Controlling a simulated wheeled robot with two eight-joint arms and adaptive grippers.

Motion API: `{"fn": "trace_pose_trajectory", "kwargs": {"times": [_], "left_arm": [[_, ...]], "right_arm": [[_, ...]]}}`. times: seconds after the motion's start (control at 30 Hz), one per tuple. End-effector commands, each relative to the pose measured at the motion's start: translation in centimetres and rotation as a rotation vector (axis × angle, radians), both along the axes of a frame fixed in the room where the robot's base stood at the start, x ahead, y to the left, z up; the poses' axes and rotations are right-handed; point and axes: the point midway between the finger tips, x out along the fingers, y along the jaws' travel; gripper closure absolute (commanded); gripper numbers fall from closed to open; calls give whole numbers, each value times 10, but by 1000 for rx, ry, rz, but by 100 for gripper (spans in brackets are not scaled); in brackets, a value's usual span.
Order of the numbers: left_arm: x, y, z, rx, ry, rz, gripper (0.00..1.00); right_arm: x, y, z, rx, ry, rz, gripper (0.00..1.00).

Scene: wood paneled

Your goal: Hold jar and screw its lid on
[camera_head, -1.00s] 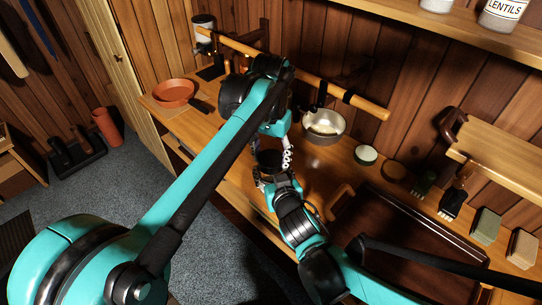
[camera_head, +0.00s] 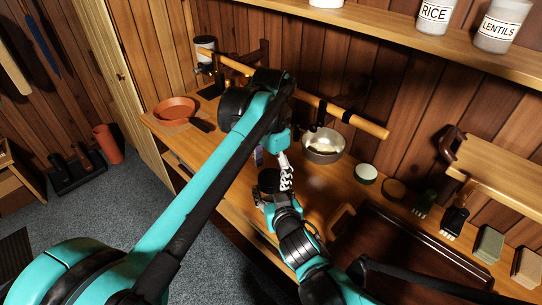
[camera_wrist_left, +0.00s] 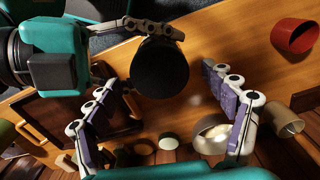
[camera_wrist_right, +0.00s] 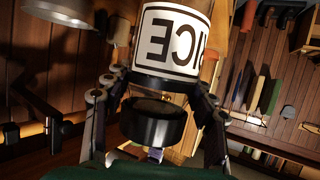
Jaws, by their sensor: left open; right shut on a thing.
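My right gripper (camera_wrist_right: 152,95) is shut on the jar (camera_wrist_right: 172,40), which shows upside down in the right wrist view with part of a RICE label. A black round lid (camera_wrist_right: 152,125) lies beyond the jar's dark end; I cannot tell whether it is seated on the jar. The lid is seen from above in the left wrist view (camera_wrist_left: 160,68) and hides the jar there. My left gripper (camera_wrist_left: 168,98) is open, its fingers apart on either side of and above the lid. In the head view, the lid (camera_head: 268,181) shows dark below the left fingers (camera_head: 285,170).
A metal bowl (camera_head: 323,145) stands behind the grippers on the wooden counter (camera_head: 215,155). A brown tray (camera_head: 400,250) and brushes lie to the right. A terracotta bowl (camera_head: 175,109) is at the left. A shelf (camera_head: 400,25) with labelled jars hangs above.

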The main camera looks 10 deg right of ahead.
Motion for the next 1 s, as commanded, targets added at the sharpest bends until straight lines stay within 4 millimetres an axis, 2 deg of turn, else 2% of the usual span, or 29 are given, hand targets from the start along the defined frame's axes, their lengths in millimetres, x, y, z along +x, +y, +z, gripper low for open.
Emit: {"fn": "trace_pose_trajectory", "kwargs": {"times": [0.3, 0.5, 0.67, 1.0], "left_arm": [[1, 0, 68, 0, 0, 0, 17], [2, 0, 95, 0, 0, 0, 17], [2, 0, 102, 0, 0, 0, 17], [1, 0, 103, 0, 0, 0, 17]], "right_arm": [[0, 0, 0, 0, -1, 0, 100], [0, 0, 0, 0, -1, 0, 100], [0, 0, 0, 0, -1, 0, 100], [0, 0, 0, 0, -1, 0, 100]]}}
